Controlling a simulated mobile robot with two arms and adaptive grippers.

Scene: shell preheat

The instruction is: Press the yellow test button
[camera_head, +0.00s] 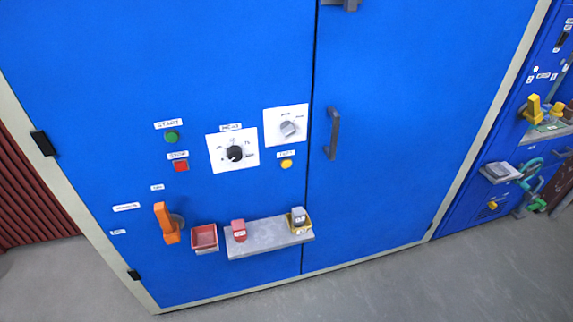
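The yellow test button (286,164) is a small round button on the blue cabinet door (400,130), under a small white label (286,154). It sits right of the black dial (235,154) and below the grey knob (288,129) on its white plate. Nothing covers it. Neither of my grippers shows in the head view.
Below are an orange lever (166,223), a red tray (204,232) and a grey shelf (262,243) with small red and grey items. A dark door handle (333,134) sticks out on the right.

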